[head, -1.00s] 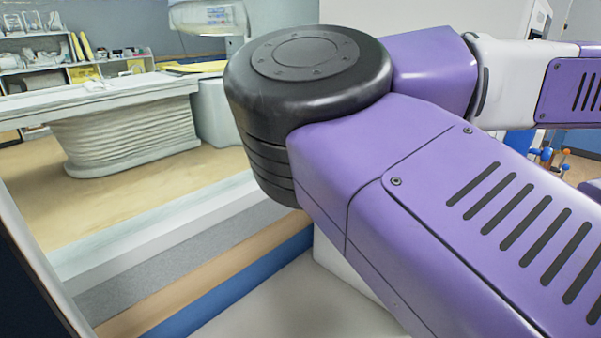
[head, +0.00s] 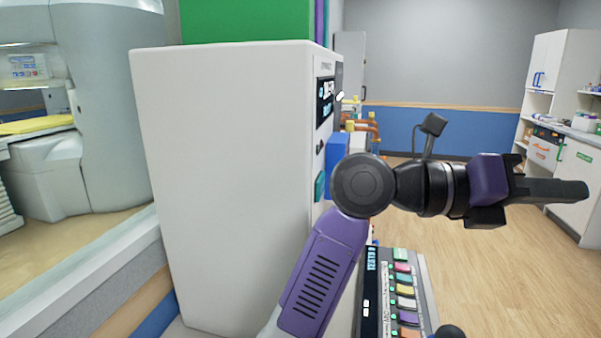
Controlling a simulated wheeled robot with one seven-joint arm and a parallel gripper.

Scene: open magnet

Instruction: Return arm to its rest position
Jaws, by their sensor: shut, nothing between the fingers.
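My purple and black arm (head: 322,270) rises from the bottom middle of the head view to a round black joint. From there my wrist reaches right. My gripper (head: 575,191) points to the right, with dark fingers seen side-on.
A tall white cabinet (head: 235,180) with a side panel stands left of my arm. A console with coloured buttons (head: 403,290) lies below my wrist. A scanner (head: 115,110) is at far left. White shelving (head: 570,150) is at right. Wooden floor (head: 480,270) is clear.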

